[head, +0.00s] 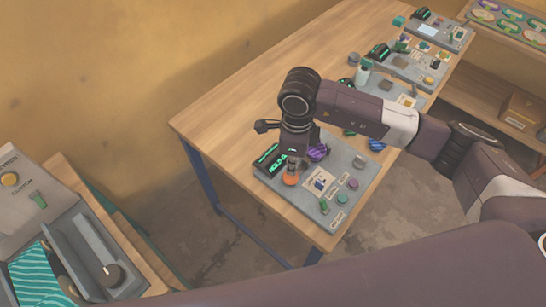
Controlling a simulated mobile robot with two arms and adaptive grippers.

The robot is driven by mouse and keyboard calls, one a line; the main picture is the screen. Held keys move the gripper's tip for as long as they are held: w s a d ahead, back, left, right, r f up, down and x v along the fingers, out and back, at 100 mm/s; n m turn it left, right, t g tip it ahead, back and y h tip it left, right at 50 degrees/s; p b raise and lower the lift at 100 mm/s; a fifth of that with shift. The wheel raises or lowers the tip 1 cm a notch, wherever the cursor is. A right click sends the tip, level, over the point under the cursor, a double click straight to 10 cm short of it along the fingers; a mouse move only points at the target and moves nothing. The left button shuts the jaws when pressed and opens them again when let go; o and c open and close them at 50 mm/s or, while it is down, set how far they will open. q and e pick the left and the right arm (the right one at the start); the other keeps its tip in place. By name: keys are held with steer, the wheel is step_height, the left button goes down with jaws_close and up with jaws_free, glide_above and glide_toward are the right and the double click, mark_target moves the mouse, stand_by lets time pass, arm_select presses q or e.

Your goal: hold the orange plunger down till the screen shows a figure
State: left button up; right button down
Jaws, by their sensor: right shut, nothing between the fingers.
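The orange plunger (291,180) stands on the grey press panel (315,217) on the wooden table. My right gripper (291,170) is shut and empty, pointing down directly over the plunger. Its tips meet the plunger's top in the picture, but I cannot tell whether they touch or how far down it is. A dark screen (268,156) with green lit marks sits just left of the gripper. The marks are too small to read, and the gripper may hide part of them. My left gripper is not in view.
The panel also has a printed card (320,181), a purple knob (318,153), and green and purple buttons. More grey panels with small parts (410,68) stand farther along the table. Another station with a dark dial (113,274) is at lower left. Bare tabletop (225,120) lies left of the panel.

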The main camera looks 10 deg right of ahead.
mark_target(291, 177)
steer(key=shift+f, duration=0.2)
stand_by(0.6)
steer(key=shift+f+b, duration=0.85)
steer(key=shift+b, duration=0.25)
steer(key=shift+r, duration=0.1)
steer(key=shift+b, duration=0.35)
steer(key=shift+f, duration=0.25)
